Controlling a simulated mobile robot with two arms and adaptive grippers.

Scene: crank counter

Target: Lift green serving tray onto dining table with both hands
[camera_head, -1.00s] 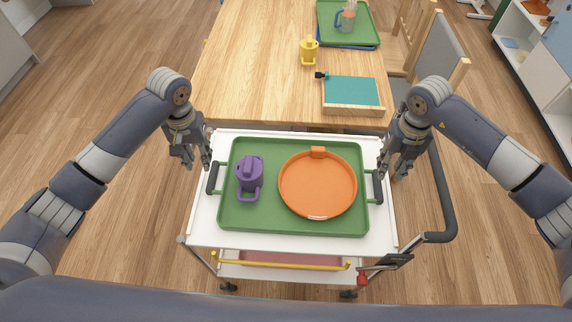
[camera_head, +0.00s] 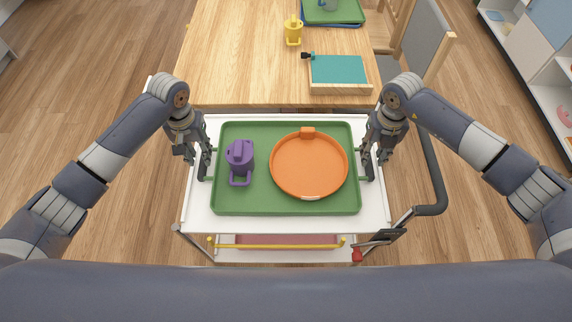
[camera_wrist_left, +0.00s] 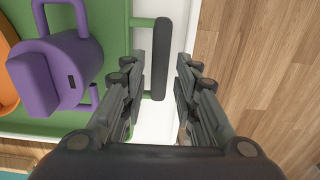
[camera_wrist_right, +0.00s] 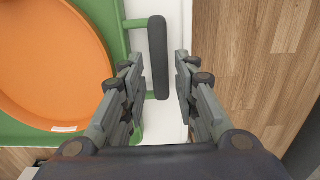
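The green serving tray (camera_head: 255,205) lies on the white top of a cart. My right gripper (camera_head: 370,170) is open at the right end; the right wrist view shows the other handle (camera_wrist_right: 158,58) likewise ahead of the fingers. Neither gripper visibly holds a handle. The wooden dining table (camera_head: 235,60) stands beyond the cart.
On the table are a teal-topped wooden box (camera_head: 338,70), a yellow pitcher (camera_head: 293,32) and another green tray (camera_head: 345,14) at the back. The table's left part is clear. A chair (camera_head: 420,40) stands at its right. The cart (camera_head: 200,215) has a dark side handle (camera_head: 436,185).

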